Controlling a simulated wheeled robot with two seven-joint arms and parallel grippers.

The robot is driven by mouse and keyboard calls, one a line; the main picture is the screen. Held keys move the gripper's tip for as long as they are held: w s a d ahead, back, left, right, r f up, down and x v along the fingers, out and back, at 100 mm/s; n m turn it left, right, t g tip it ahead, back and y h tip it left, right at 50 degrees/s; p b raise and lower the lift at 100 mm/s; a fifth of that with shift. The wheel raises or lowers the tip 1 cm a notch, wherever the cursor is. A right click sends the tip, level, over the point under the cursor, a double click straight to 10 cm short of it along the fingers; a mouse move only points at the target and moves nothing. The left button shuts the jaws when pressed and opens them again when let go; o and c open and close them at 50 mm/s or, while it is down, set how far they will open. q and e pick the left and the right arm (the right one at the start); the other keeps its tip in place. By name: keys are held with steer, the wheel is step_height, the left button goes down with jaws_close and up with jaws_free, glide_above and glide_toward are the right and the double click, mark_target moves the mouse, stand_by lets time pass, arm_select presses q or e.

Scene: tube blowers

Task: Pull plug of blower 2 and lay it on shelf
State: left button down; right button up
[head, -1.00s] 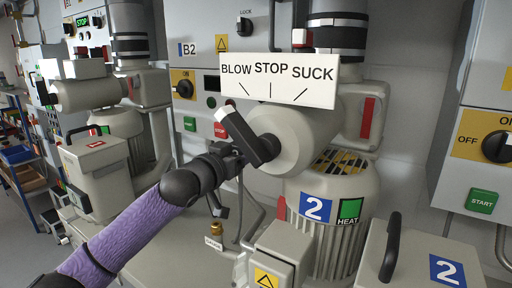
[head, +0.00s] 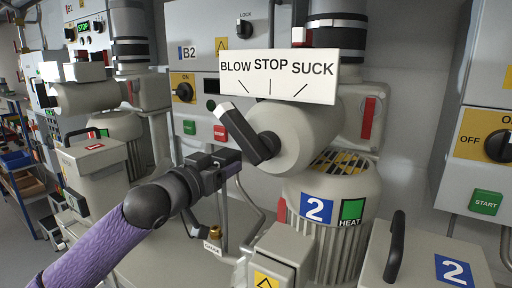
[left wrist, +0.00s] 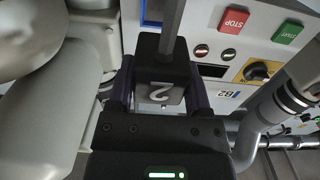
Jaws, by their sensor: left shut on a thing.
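In the left wrist view my left gripper (left wrist: 160,92) is shut on a black plug (left wrist: 161,70) with a grey label marked 2, upside down there. A grey cable runs from the plug to the top edge. In the head view the left gripper (head: 224,162) is in front of blower 2 (head: 333,200), left of its body and below its black selector lever (head: 244,133). The plug is hard to tell from the dark fingers there. My right gripper is not in view. I cannot make out which surface is the shelf.
The BLOW STOP SUCK sign (head: 278,78) hangs above the lever. Control panel B2 (head: 205,60) is behind. A brass fitting (head: 215,236) is below the gripper. A lidded box marked 2 (head: 425,255) stands at lower right. Another blower (head: 120,135) is at left.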

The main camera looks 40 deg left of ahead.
arm_select(q)
steer(key=s+d+p, duration=0.1)
steer(key=s+p, duration=0.2)
steer(key=s, duration=0.7)
steer(key=shift+s+p, duration=0.3)
steer(key=shift+s, duration=0.1)
steer(key=s+a+b, duration=0.1)
steer(key=a+b, duration=0.6)
steer(key=a, duration=0.5)
steer(key=shift+s, duration=0.15)
steer(key=shift+a, duration=0.1)
